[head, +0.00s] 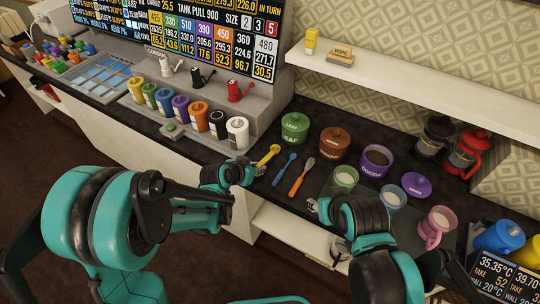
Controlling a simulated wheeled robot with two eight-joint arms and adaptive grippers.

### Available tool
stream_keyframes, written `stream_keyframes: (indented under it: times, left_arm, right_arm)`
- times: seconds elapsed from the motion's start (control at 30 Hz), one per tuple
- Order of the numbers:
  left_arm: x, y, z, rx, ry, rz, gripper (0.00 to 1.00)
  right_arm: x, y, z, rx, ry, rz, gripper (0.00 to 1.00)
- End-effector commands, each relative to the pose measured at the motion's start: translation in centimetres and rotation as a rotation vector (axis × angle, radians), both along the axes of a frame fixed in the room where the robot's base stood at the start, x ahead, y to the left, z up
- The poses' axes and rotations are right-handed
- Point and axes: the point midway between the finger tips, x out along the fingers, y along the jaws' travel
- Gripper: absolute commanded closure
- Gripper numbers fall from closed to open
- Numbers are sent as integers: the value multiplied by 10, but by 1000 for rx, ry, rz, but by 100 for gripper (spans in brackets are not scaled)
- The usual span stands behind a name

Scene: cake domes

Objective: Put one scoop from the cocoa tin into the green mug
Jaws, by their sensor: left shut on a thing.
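The purple tin (376,162) stands open with dark brown contents; its label looks like COCOA. Its purple lid (416,186) lies to its right. The green mug (345,178) stands in front of the tin, with something pale inside. A yellow scoop (269,153) lies at the left of a row with a blue scoop (284,169) and an orange scoop (297,184). My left gripper (250,172) is shut on the yellow scoop's near end. My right gripper (318,208) is near the counter's front edge, in front of the green mug; its fingers are partly hidden.
A blue mug (393,198) and a pink mug (437,226) stand right of the green mug. Black and red pots (467,153) stand at the back right. A shelf (420,85) overhangs the back.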

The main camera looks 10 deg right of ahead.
Motion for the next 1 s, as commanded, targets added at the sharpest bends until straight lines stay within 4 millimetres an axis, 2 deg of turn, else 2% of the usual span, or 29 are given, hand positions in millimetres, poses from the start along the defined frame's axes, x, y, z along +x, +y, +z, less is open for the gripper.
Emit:
stream_keyframes:
  times: [0.7, 1.0]
  left_arm:
    - [0, 0, 14, 0, 0, 0, 100]
    - [0, 0, 14, 0, 0, 0, 100]
  right_arm:
    - [0, 0, 10, 0, 0, 0, 60]
    - [0, 0, 10, 0, 0, 0, 60]
